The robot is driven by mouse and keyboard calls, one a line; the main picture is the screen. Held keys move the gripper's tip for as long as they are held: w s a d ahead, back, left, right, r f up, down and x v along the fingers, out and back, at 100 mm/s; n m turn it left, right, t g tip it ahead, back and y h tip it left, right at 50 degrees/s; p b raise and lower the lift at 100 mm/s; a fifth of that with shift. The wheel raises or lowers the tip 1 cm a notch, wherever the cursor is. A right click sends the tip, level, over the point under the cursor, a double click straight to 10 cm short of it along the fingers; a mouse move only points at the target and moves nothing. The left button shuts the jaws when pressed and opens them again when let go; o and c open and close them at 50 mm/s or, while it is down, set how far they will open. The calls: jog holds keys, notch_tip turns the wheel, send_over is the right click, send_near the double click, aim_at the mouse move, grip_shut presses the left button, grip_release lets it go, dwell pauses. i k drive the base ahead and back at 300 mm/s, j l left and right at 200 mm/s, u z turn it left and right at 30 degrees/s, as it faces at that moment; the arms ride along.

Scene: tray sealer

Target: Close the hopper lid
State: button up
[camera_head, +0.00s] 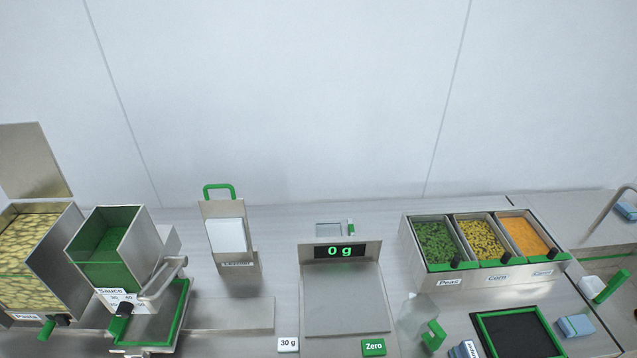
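The pasta hopper (58,240) is a metal box at the far left, with pale yellow pasta showing inside. A flat metal lid (30,162) stands raised and tilted at its back edge, so the top is open. The left part of the hopper and lid is cut off by the picture edge. Beside it on the right is the sauce hopper (138,238), a smaller metal box with a green inside and an open top; no lid shows on it. My gripper is not in view.
A green-handled metal holder (238,262), a scale (345,305) reading 0 g and bins of peas, corn and orange food (425,262) stand to the right. A bent metal lever (165,278) sticks out by the sauce hopper. A wall is behind.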

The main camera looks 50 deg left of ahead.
aim_at(30, 169)
jog(key=u, duration=3.3)
jog(key=i+j, duration=0.15)
jog(key=i, duration=0.35)
